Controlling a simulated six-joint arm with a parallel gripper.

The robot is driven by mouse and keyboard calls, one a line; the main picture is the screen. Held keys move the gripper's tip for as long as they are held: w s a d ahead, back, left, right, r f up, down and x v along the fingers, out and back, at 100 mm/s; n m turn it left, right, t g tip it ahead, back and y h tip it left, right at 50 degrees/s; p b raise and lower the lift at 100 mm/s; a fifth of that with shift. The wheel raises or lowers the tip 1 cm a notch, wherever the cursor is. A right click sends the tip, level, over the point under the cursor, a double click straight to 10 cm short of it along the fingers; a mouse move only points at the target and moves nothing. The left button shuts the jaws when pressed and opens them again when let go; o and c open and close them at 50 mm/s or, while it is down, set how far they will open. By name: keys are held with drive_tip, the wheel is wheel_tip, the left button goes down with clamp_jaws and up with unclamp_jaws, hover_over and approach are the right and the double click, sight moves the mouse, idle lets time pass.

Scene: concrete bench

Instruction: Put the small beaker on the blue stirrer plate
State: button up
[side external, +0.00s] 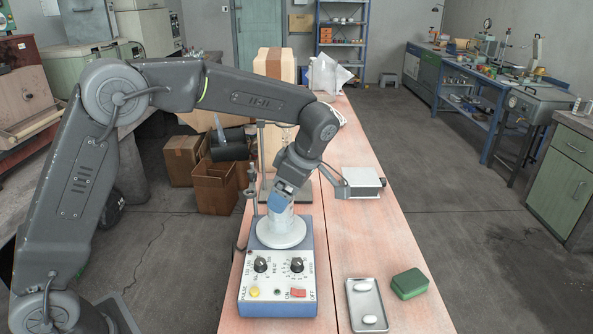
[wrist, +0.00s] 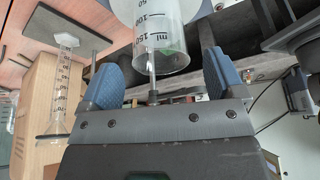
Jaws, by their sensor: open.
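The small beaker (wrist: 160,32) is clear with printed graduations. In the wrist view its rim faces me and its base end meets a white round surface at the top edge. The blue stirrer plate (side external: 277,290) stands on the bench with a white round top, knobs and a red switch. The beaker appears to stand upright on that top, largely hidden by my gripper in the side view. My gripper (side external: 283,203) is above the white top. In the wrist view its blue fingers (wrist: 160,72) are apart, one on each side of the beaker's rim, with gaps.
A metal tray (side external: 353,321) with two white pieces and a green box (side external: 410,284) lie at the front right. A white box (side external: 360,183) sits further back. A graduated cylinder (wrist: 65,75) stands near a cardboard box (wrist: 35,100). A rod stand (side external: 262,150) is close behind my gripper.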

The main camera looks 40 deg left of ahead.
drive_tip(key=s+d+r+m+t+h, duration=0.1)
drive_tip(key=s+r+m, duration=0.3)
drive_tip(key=r, duration=0.6)
drive_tip(key=s+f+m+t+h, duration=0.3)
drive_tip(key=s+m+t, duration=0.3)
drive_tip(key=s+m, duration=1.2)
drive_tip(key=shift+s+a+f, duration=0.2)
drive_tip(key=shift+s+a, duration=0.25)
drive_tip(key=shift+s, duration=0.6)
